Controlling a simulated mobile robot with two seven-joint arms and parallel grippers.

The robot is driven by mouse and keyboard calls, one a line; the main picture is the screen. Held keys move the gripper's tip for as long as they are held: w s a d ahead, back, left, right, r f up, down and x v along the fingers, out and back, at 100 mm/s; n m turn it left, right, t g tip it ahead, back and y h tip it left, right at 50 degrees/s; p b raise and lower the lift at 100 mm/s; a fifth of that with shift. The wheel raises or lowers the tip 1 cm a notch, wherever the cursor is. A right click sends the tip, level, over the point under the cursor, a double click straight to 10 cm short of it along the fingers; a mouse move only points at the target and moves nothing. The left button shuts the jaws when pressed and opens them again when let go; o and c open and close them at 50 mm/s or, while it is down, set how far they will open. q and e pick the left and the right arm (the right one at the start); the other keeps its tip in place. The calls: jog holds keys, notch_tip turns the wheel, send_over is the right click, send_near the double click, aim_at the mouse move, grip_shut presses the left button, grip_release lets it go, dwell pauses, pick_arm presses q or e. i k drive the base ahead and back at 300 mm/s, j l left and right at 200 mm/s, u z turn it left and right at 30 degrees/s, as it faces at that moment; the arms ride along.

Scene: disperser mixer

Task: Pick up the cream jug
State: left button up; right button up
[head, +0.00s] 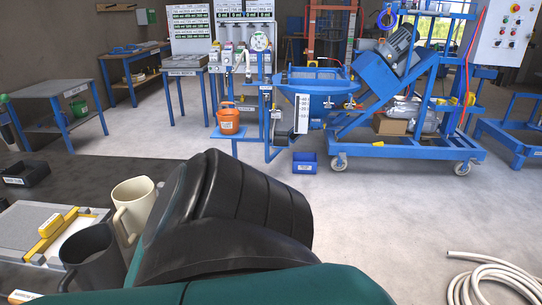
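The cream jug (136,203) stands upright on the dark bench top at the left, its handle toward the lower left. The black part of my arm overlaps its right side in the picture, so I cannot tell the gap between them. A dark grey jug (97,265) stands in front of it, nearer to me, its handle also on the left. Neither of my grippers is in view.
Blue mixer equipment (385,90), an orange bucket (229,118) and a coiled white hose (492,278) stand or lie beyond.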

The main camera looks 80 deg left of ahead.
aim_at(136, 217)
jog(key=i+u, duration=0.15)
jog(key=u, duration=0.25)
jog(key=i+u, duration=0.15)
jog(key=u, duration=0.2)
jog(key=i+l+u, duration=0.15)
jog(key=u, duration=1.8)
